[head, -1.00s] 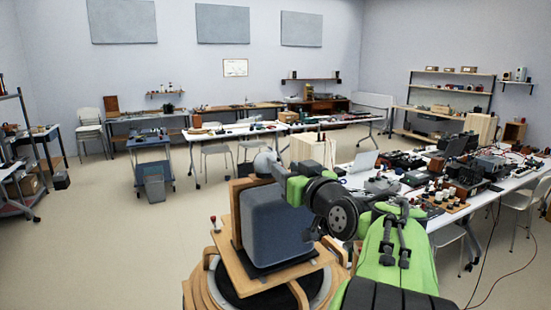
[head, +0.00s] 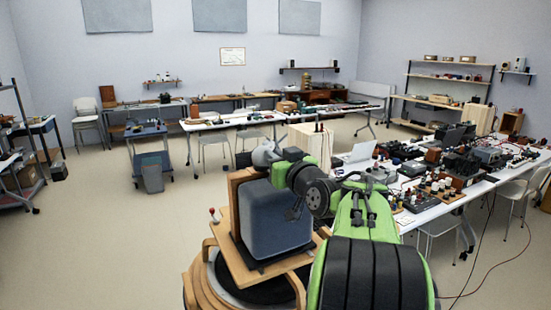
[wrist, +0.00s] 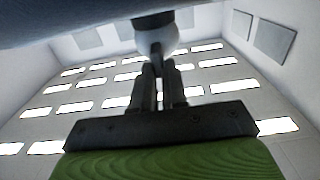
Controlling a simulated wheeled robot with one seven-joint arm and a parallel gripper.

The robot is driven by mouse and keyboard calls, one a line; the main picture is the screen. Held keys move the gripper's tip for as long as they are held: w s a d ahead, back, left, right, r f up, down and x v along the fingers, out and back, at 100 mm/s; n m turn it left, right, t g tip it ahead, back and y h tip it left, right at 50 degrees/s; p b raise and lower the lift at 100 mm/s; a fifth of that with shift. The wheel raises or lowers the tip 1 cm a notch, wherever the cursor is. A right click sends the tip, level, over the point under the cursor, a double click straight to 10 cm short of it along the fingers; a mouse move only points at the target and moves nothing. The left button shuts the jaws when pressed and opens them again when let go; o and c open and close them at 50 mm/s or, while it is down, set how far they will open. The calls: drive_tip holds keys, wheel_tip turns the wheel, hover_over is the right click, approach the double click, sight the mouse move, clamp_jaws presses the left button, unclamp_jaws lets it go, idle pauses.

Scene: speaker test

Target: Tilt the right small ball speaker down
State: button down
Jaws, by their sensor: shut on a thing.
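In the wrist view a pale grey rounded ball (wrist: 182,35) with a dark part at its top sits at the fingertips. My gripper (wrist: 158,72) points up at it, and its dark fingers are shut on a narrow dark piece just under the ball. I take this as the small ball speaker; the frames do not show clearly whether it is the right one. In the head view a grey ball shape (head: 264,153) shows above the top edge of a blue-grey box, beside my green arm. My fingers are hidden there. I cannot tell the ball's tilt angle.
The blue-grey box (head: 278,213) stands on a wooden board close in front, beside my arm. A white table (head: 408,221) crowded with equipment is to the right. A blue trolley (head: 147,131) stands further back. Open floor (head: 100,230) lies on the left.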

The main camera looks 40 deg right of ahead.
sight(263, 147)
drive_tip(key=shift+r, duration=0.1)
drive_tip(key=r+g+p, duration=0.1)
drive_tip(key=p, duration=0.2)
drive_tip(key=r+g+p, duration=0.1)
drive_tip(key=p, duration=0.2)
drive_tip(key=shift+w+r+g+y, duration=0.1)
drive_tip(key=shift+w+g+y, duration=0.2)
drive_tip(key=shift+w+y, duration=0.1)
drive_tip(key=p, duration=0.1)
drive_tip(key=g+p, duration=0.1)
drive_tip(key=p, duration=0.1)
drive_tip(key=shift+w+d+r, duration=0.1)
drive_tip(key=shift+w+r, duration=0.05)
drive_tip(key=shift+r, duration=0.15)
drive_tip(key=shift+w+d+r+g+y+p, duration=0.2)
drive_tip(key=shift+w+g+y+p, duration=0.25)
drive_tip(key=shift+g+p, duration=0.7)
drive_tip(key=c, duration=1.2)
unclamp_jaws()
drive_tip(key=shift+o, duration=0.2)
